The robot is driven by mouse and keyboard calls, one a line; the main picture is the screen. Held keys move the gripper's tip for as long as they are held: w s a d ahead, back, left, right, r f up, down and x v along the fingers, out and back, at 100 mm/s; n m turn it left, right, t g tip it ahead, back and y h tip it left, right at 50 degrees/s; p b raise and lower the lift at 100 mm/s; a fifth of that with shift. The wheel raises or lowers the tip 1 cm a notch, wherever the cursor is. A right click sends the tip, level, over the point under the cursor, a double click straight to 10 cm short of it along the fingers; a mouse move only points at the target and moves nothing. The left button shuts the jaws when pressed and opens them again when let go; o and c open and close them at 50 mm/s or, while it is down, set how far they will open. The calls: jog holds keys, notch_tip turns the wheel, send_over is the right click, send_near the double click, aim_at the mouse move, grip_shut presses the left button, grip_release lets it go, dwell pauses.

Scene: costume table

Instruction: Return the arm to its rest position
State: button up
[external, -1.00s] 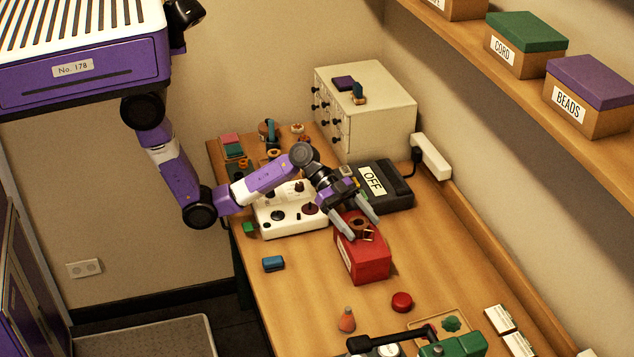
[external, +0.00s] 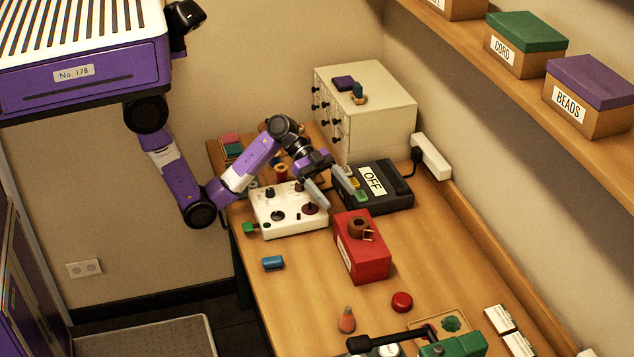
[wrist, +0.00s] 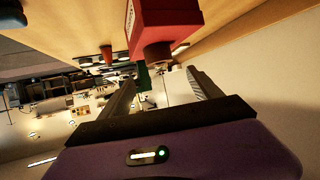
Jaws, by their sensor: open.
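My purple arm reaches down over the table (external: 300,320). My gripper (external: 339,198) is open and empty, with its grey fingers spread apart. In the external view it hangs above the gap between the white box with dark knobs (external: 287,222) and the black "OFF" device (external: 400,190). In the wrist view, nothing lies between the fingers of my gripper (wrist: 168,92). The red box (external: 362,262) stands in front of the gripper, apart from it, with a brown ring (external: 356,226) on top. The red box also shows in the wrist view (wrist: 160,25).
A cream drawer cabinet (external: 385,115) stands behind the gripper. A blue block (external: 273,263), a red round piece (external: 401,302) and a green tool (external: 455,346) lie nearer the front. A shelf with boxes (external: 590,95) overhangs the right side.

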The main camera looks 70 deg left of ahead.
jog(key=shift+v, duration=0.75)
jog(key=shift+f, duration=0.15)
